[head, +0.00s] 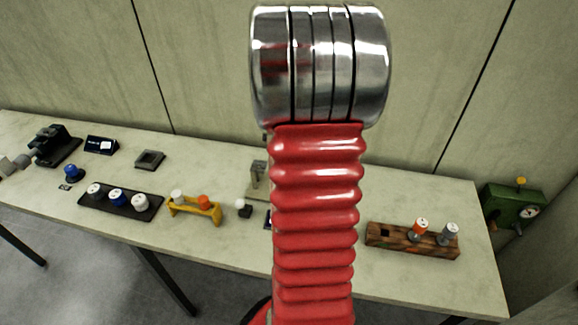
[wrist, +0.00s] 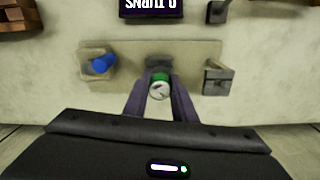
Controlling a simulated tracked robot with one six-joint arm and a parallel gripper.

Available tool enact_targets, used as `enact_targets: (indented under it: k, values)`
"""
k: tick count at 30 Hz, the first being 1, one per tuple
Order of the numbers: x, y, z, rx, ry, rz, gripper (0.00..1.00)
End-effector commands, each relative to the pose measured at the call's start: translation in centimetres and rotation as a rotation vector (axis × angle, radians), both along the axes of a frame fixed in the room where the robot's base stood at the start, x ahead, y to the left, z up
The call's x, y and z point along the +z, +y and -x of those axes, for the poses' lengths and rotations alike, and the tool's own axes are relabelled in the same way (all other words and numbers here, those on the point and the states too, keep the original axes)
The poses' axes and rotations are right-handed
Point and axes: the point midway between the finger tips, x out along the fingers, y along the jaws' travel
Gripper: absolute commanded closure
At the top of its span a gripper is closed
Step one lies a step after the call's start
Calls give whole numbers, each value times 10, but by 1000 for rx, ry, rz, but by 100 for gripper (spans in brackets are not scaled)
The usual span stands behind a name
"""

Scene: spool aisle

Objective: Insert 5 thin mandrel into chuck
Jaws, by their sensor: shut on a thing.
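In the wrist view my gripper (wrist: 162,98) has its two purple fingers closed around a small piece with a white face and green rim (wrist: 159,88). Its shaft, if any, is hidden, so I cannot tell whether it is the thin mandrel. It is over the front edge of a beige fixture plate (wrist: 132,75), in front of a dark grey block (wrist: 158,63). I cannot tell whether it touches that block or which part is the chuck. A blue peg (wrist: 97,65) lies tilted on a pad at the plate's left. A grey clamp-like part (wrist: 218,78) stands at its right.
In the head view my arm hides much of the fixture (head: 257,175). A wooden block (head: 382,234) holds an orange-topped piece (head: 419,228) and a grey one (head: 447,234). A yellow rack (head: 190,208) and black tray (head: 110,205) stand left.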

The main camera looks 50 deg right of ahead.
Motion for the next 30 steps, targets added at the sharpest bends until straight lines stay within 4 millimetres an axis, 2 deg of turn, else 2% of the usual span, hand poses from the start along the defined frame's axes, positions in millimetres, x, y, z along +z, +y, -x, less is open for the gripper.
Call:
enact_targets:
  k: [3, 4, 13, 23, 30]
  values:
    - [-3, 0, 0, 0, 0, 0, 99]
    - [-3, 0, 0, 0, 0, 0, 75]
    - [-3, -1, 1, -2, 0, 0, 54]
    - [0, -1, 0, -1, 0, 0, 54]
    - [25, -1, 0, -2, -2, 3, 54]
